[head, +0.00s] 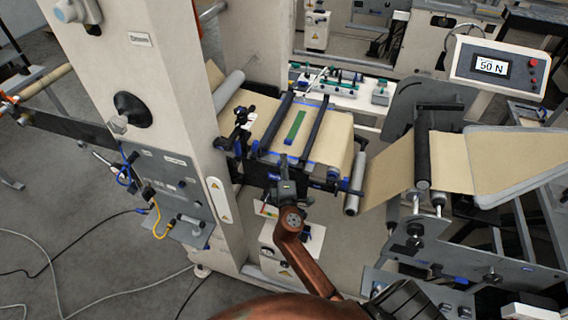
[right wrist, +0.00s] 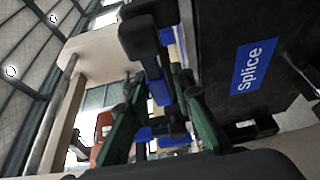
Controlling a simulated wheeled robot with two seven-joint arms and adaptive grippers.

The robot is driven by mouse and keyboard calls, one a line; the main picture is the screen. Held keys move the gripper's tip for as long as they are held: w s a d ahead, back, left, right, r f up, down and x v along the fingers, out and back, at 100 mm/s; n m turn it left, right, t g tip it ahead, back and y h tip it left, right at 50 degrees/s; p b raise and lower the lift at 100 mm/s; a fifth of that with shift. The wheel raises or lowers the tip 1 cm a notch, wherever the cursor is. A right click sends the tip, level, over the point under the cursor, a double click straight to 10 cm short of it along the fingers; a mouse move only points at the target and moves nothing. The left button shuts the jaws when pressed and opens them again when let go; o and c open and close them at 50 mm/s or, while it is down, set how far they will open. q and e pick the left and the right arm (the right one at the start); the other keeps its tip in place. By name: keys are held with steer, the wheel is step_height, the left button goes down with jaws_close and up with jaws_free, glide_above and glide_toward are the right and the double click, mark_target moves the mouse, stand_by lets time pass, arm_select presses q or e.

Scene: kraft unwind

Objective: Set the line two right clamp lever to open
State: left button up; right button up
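The splice table (head: 345,152) carries brown web under two dark clamp bars. The right clamp bar (head: 318,125) lies flat across the web, with a blue-and-black fitting (head: 333,173) at its near end. My right gripper (head: 286,180) is at the table's front face, left of that fitting. In the right wrist view, its two green fingers (right wrist: 160,115) are apart. A black-and-blue lever (right wrist: 146,45) shows beside and partly between them; I cannot tell whether they touch it. The blue splice label (right wrist: 246,68) is on the dark face at right. My left gripper is not in view.
The left clamp bar (head: 271,125) lies beside the right one, with a black-and-blue fitting (head: 240,128) at the table's left. A cream machine column (head: 150,80) stands left. A roller (head: 355,185) and a display reading 50 N (head: 490,66) are at right.

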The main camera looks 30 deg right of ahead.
steer(key=shift+c, duration=0.5)
jaws_close()
